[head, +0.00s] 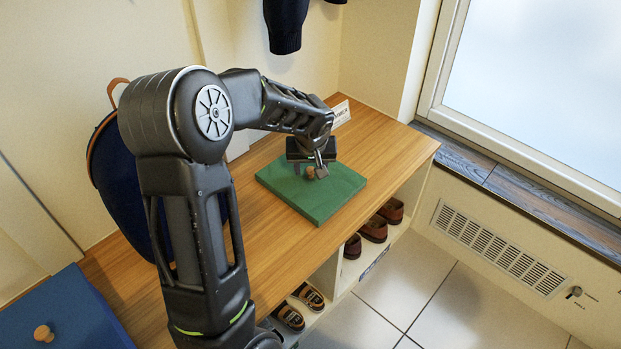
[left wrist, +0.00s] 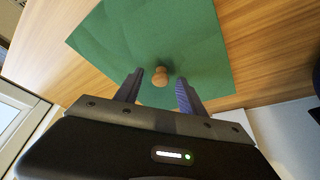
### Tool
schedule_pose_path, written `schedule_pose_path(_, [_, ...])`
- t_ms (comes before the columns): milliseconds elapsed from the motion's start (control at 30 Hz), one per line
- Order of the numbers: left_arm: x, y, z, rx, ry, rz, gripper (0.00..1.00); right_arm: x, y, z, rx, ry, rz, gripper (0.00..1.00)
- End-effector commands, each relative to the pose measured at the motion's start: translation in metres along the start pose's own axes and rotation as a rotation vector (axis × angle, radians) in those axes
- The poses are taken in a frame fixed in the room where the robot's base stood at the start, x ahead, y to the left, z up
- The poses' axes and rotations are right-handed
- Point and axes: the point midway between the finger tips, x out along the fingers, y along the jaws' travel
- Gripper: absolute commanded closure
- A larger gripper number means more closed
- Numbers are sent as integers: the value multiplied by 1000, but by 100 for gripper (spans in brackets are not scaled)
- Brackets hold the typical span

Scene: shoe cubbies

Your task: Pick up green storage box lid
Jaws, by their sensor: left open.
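The green storage box lid (head: 325,203) lies flat on the wooden bench top. It has a small round wooden knob (head: 310,172) at its middle. In the left wrist view the green lid (left wrist: 150,35) fills the upper middle, with the knob (left wrist: 160,76) between the finger lines. My left gripper (head: 312,168) is just over the lid at the knob. In the left wrist view the left gripper (left wrist: 160,90) is open, one finger on each side of the knob with gaps. My right gripper is not in view.
The wooden bench (head: 270,262) has shoes (head: 374,229) in cubbies below. A blue lid with a knob (head: 62,318) is at the lower left. A dark blue bag (head: 118,185) stands behind my arm. A small white card (head: 341,113) stands behind the green lid.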

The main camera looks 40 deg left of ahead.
Motion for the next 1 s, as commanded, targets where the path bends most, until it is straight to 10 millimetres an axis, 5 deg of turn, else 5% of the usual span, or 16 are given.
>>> schedule_pose_path(400, [0,0,0,0,0,0,53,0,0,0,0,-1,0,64])
schedule_pose_path(1000, [0,0,0,0,0,0,100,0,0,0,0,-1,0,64])
